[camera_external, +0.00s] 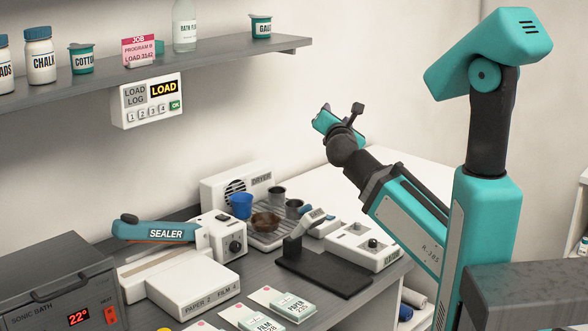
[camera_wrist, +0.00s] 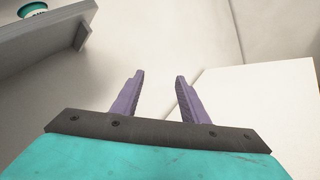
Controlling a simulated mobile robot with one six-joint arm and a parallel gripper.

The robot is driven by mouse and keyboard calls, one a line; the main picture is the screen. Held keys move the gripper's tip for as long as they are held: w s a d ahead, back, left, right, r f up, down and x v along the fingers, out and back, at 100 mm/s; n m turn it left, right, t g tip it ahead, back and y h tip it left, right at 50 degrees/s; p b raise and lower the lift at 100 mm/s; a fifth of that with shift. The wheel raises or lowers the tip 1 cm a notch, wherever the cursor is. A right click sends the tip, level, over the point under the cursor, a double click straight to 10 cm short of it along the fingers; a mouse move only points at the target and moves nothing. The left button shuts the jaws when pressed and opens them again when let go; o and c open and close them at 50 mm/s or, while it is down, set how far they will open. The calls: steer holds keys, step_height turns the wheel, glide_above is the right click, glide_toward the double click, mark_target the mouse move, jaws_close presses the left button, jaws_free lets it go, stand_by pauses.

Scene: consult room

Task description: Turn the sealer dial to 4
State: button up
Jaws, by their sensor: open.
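The sealer (camera_external: 165,232) is a white machine with a teal lever arm on the left part of the counter. Its dial (camera_external: 235,246) is a dark round knob on the white box at its right end; the setting it points to is too small to read. The base plate in front is marked "PAPER 2 FILM 4". My gripper (camera_external: 335,115) is raised well above the counter, to the right of and higher than the sealer. In the wrist view my gripper (camera_wrist: 159,80) has its two purple fingers apart with nothing between them. The sealer is not in the wrist view.
A dryer (camera_external: 237,184) and a drying rack with cups (camera_external: 241,205) stand behind the sealer. A sonic bath (camera_external: 55,287) sits at front left. A black stand (camera_external: 325,272) and a white control box (camera_external: 362,245) are on the right. A shelf (camera_external: 200,61) runs above.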

steer(key=s+a+f+m+g+y+b, duration=0.2)
steer(key=s+a+f+m+y+b, duration=0.35)
steer(key=s+b, duration=0.4)
steer(key=s+a+f+m+g+y+b, duration=0.25)
steer(key=s+a+f+m+b, duration=0.25)
steer(key=s+a+f+b, duration=0.35)
steer(key=s+a+f+m+g+y+b, duration=0.4)
steer(key=s+f+b, duration=0.3)
steer(key=s+b, duration=0.35)
steer(key=w+d+f+m+h, duration=0.1)
steer(key=w+d+f+m+h+b, duration=0.1)
steer(key=d, duration=0.1)
steer(key=shift+f+m+t, duration=0.25)
steer(key=shift+f+t, duration=0.1)
steer(key=shift+f, duration=0.05)
steer(key=shift+w, duration=0.1)
steer(key=p, duration=0.4)
glide_toward(238, 248)
steer(key=shift+w+a, duration=0.35)
steer(key=shift+w, duration=0.1)
steer(key=shift+f+b+x, duration=0.2)
steer(key=shift+b+x, duration=0.6)
steer(key=shift+x, duration=2.2)
